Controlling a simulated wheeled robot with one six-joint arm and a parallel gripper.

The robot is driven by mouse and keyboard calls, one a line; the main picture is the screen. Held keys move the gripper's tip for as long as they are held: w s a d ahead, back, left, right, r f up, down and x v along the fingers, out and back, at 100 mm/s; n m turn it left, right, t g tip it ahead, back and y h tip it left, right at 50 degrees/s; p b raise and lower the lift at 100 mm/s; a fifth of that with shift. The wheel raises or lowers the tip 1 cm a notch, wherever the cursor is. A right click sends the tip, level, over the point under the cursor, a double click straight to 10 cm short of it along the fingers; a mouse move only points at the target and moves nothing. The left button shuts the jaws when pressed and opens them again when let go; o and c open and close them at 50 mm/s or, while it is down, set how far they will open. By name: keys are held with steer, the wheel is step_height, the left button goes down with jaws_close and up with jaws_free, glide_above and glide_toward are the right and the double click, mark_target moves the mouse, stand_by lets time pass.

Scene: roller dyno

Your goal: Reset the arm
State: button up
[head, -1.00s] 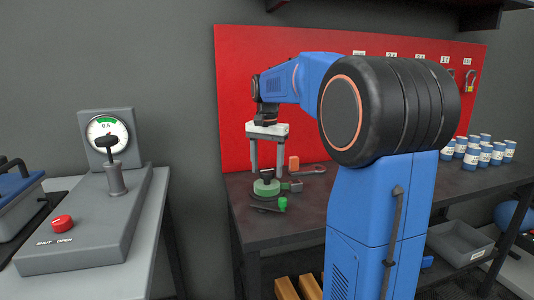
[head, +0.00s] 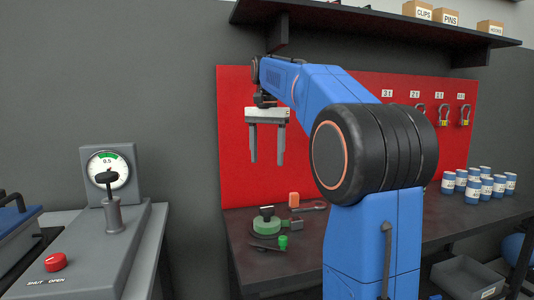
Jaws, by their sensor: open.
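My blue arm rises in the middle of the head view and bends left at a black joint. My gripper (head: 267,158) hangs from its end, pointing down, in front of the red board (head: 235,130). Its two grey fingers are apart with nothing between them. It is above the dark workbench (head: 350,246), clear of the things on it. Part of the bench and board is hidden behind my arm.
Several blue-and-white cans (head: 473,187) stand at right. A shelf (head: 380,22) overhangs above. A gauge console (head: 100,240) stands at left.

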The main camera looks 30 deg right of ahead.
steer(key=shift+r, duration=0.35)
stand_by(0.3)
steer(key=s+a+f+n+t, duration=0.1)
steer(key=s+a+f+n, duration=0.2)
steer(key=s+f, duration=0.7)
steer(key=s+a+f+n+t, duration=0.2)
steer(key=s+a+f+n, duration=0.2)
steer(key=s+a+f, duration=0.3)
steer(key=s+a+f+n+t, duration=0.1)
steer(key=s+a+f+n, duration=0.3)
steer(key=s+f, duration=0.8)
steer(key=shift+s+a+f+t, duration=0.4)
steer(key=shift+a+f, duration=0.4)
steer(key=shift+f, duration=0.15)
